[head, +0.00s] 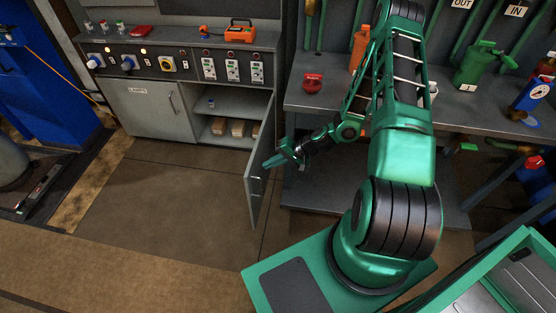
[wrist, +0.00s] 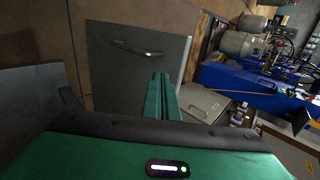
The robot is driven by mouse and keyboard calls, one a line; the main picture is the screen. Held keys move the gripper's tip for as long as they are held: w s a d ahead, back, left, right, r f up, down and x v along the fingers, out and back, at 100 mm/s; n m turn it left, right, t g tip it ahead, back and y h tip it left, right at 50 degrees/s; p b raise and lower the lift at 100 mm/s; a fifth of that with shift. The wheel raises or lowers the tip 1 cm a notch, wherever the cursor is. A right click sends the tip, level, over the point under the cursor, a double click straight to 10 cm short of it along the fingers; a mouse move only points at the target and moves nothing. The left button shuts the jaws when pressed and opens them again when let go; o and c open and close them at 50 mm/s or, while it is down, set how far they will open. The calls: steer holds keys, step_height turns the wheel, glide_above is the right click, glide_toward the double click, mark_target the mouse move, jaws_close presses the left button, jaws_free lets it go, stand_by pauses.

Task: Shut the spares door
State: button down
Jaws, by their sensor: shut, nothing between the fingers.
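The spares door (head: 256,180) is a grey panel standing wide open, swung out from the right side of the lower cabinet. Its edge faces toward me. My green gripper (head: 282,158) is beside it on the right, at its outer face, with fingers shut and empty. In the wrist view the closed fingers (wrist: 161,97) point toward a grey door panel (wrist: 135,75) with a bar handle (wrist: 137,48). I cannot tell whether the fingertips touch the door. The open compartment (head: 232,105) shows a shelf and several small boxes (head: 237,129).
The lamps door (head: 150,110) to the left is closed. A control panel with switches (head: 180,66) runs above. A grey workbench (head: 300,97) stands right of the cabinet, close to my arm. The floor (head: 180,185) in front of the cabinet is clear.

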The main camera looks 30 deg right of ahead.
mark_target(252, 165)
steer(key=shift+w+a+f, duration=0.1)
steer(key=shift+w+a, duration=0.55)
steer(key=shift+a, duration=0.2)
steer(key=shift+w+a, duration=0.6)
steer(key=shift+a, duration=0.25)
